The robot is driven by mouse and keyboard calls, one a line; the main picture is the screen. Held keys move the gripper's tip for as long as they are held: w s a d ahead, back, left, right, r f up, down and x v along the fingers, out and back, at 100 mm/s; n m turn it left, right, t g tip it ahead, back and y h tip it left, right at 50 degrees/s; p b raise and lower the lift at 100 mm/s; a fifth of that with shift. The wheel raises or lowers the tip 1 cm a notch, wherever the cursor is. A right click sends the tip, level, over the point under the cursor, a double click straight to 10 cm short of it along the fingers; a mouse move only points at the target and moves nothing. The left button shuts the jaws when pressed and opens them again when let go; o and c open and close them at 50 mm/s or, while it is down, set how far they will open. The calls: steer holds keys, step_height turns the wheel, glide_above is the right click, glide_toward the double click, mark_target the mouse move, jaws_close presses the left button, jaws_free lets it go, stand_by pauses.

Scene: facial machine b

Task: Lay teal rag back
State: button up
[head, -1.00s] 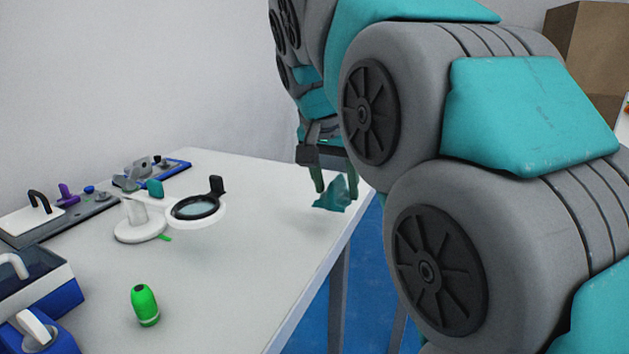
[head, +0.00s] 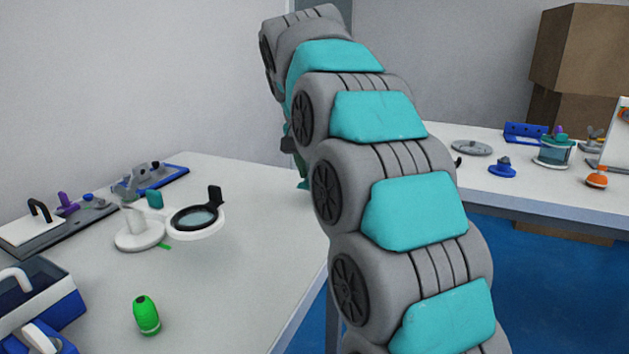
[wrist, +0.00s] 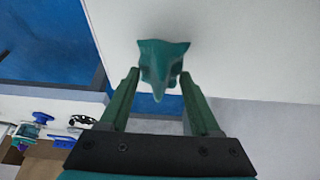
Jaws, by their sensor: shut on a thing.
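The teal rag (wrist: 160,65) hangs crumpled between the fingertips of my gripper (wrist: 160,85) in the wrist view. The gripper is shut on it. The white table top shows beyond the rag, and I cannot tell whether the rag touches it. In the head view my arm hides most of the gripper and rag; only a small teal-green bit shows beside the arm, over the far right part of the white table (head: 255,190).
On the table stand a magnifier lamp (head: 195,217), a green bottle (head: 146,315), a blue bin (head: 40,290) and a grey tray (head: 70,225) at left. A second table (head: 540,195) with several items stands at right. The near table's middle is clear.

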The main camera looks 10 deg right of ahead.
steer(key=shift+w, duration=0.5)
steer(key=shift+f, duration=1.6)
steer(key=shift+f, duration=0.35)
steer(key=o, duration=1.2)
steer(key=shift+r, duration=0.1)
steer(key=shift+r+p, duration=0.15)
steer(key=shift+p, duration=0.2)
steer(key=shift+s+r, duration=0.1)
